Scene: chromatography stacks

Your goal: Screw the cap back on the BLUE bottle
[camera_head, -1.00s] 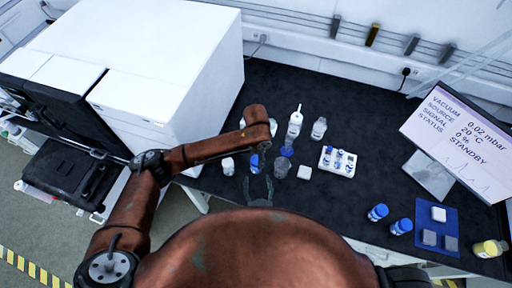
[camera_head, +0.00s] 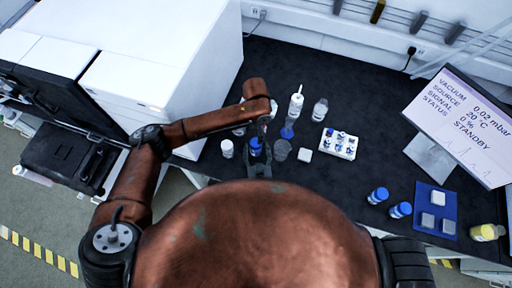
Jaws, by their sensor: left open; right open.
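The bottle with a blue top (camera_head: 255,144) stands on the dark bench, in front of my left wrist. Whether the blue is a cap or the bottle itself is too small to tell. My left gripper (camera_head: 263,131) hangs from the end of the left arm, just above and beside the blue top; its fingers are mostly hidden. A dark open claw, which I take as my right gripper (camera_head: 258,160), comes from under my body with its fingers beside the bottle. A flat blue disc (camera_head: 287,133) lies to the right, in front of a white squeeze bottle.
A clear beaker (camera_head: 281,150), a white block (camera_head: 304,155) and a white vial rack (camera_head: 338,144) stand to the right. A white-capped vial (camera_head: 227,148) stands left. Two blue-capped bottles (camera_head: 378,195) stand by a blue mat (camera_head: 447,196). A white instrument (camera_head: 165,60) bounds the left side.

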